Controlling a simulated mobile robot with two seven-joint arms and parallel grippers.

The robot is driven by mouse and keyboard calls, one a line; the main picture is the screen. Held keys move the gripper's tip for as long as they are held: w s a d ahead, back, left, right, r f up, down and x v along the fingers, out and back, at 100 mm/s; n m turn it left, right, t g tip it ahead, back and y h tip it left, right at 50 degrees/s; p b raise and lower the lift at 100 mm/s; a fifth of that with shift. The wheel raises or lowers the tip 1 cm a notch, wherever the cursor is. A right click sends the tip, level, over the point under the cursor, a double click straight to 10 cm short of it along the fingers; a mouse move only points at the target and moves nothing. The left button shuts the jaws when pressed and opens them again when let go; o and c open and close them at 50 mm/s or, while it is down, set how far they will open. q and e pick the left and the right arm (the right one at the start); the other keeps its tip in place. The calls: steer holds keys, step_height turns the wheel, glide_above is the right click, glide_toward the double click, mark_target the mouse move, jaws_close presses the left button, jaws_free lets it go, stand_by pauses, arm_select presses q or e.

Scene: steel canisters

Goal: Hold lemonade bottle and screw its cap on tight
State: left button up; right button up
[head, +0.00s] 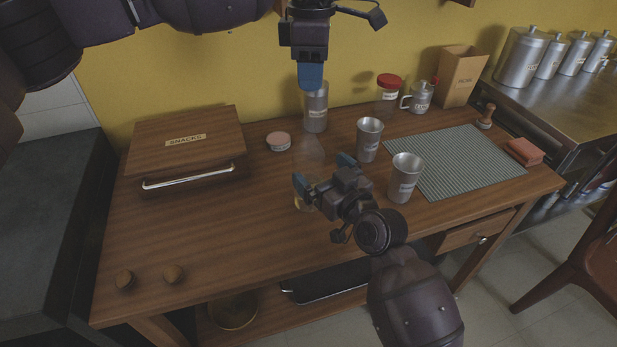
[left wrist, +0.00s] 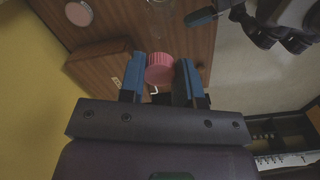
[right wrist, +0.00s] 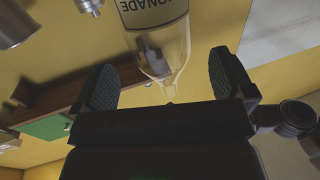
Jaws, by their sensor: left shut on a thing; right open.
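The lemonade bottle (right wrist: 152,14) is clear with a dark-lettered label. In the right wrist view it appears upside down, its narrowing part pointing between my fingers. In the head view its glass (head: 311,150) is faint, partly behind my right gripper (head: 323,174). That gripper is open around or just short of the bottle; no finger clearly touches it. A ribbed pink-red cap (left wrist: 160,68) is pinched between the blue fingertips of my left gripper (head: 311,78), high above the back of the table. The cap is hidden in the head view.
A wooden snacks box (head: 185,145) stands left, with a pink-lidded tin (head: 278,141) beside it. A green mat (head: 455,160) lies right.

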mark_target(311, 121)
steer(key=shift+x, duration=2.8)
steer(key=shift+d, duration=0.1)
steer(key=shift+c, duration=0.2)
steer(key=c, duration=1.3)
arm_select(q)
steer(key=shift+f, duration=2.45)
arm_select(e)
steer(key=shift+c, duration=0.2)
arm_select(q)
steer(key=shift+f, duration=0.95)
steer(key=shift+f, duration=0.55)
